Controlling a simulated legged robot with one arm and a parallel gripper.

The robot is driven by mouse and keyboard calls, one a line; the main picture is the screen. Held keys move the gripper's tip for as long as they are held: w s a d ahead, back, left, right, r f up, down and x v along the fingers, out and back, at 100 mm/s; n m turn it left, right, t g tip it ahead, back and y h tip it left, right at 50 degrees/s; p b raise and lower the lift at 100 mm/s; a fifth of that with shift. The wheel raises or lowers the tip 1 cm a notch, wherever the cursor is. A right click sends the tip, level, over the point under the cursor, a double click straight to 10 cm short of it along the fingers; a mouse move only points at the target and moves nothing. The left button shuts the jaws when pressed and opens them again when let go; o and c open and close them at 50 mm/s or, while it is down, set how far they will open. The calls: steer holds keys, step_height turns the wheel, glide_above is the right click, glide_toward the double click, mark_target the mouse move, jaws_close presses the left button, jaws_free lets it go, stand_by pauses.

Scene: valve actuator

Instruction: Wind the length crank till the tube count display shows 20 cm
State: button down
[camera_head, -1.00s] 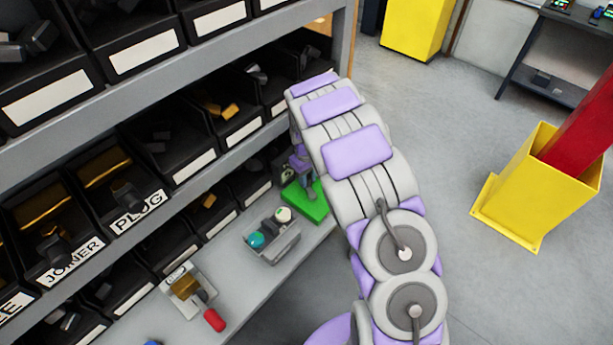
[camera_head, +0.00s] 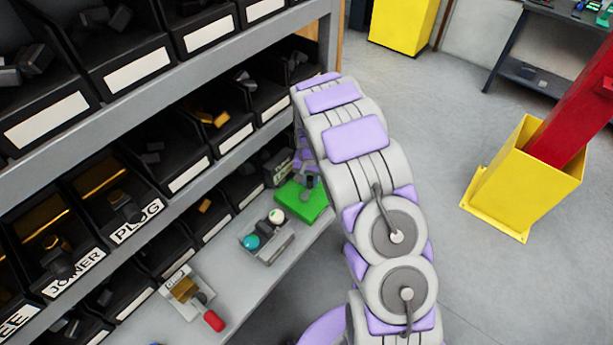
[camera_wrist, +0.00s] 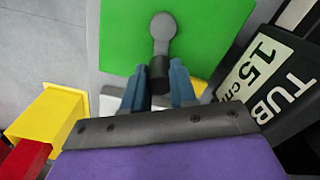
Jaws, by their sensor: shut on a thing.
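The length crank (camera_wrist: 162,28) is a grey arm with a round hub on a green plate (camera_wrist: 120,35). The green plate also shows in the head view (camera_head: 296,204), on the bench at the far end. My gripper (camera_wrist: 160,88) is shut on the crank's dark handle (camera_wrist: 159,66), between its two blue-grey fingers. The tube count display (camera_wrist: 262,72) is right of the plate in the wrist view, tilted and partly cut off; it reads "TUB" and "15 cm". In the head view my arm hides part of the gripper.
A grey box with a teal and a white knob (camera_head: 266,246) sits on the bench near the plate. A red-handled lever (camera_head: 213,320) is closer. Shelves of black bins (camera_head: 135,218) line the left. A yellow stand with a red post (camera_head: 500,195) is right, across open floor.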

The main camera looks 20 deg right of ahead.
steer(key=m, duration=0.2)
steer(key=s+m, duration=0.1)
steer(key=shift+s+d+m+p, duration=0.1)
steer(key=shift+d+m+p, duration=0.25)
steer(key=shift+d+m, duration=0.05)
steer(key=shift+s+d+m+p, duration=0.15)
steer(key=shift+s+m, duration=0.15)
steer(key=shift+m, duration=0.65)
steer(key=shift+s+d+m+p, duration=0.15)
steer(key=shift+s+m, duration=0.15)
steer(key=shift+m, duration=0.65)
steer(key=c, duration=0.9)
jaws_free()
steer(key=shift+a, duration=0.15)
step_height(320, 180, up, 17)
steer(key=p, duration=0.1)
steer(key=shift+r, duration=0.15)
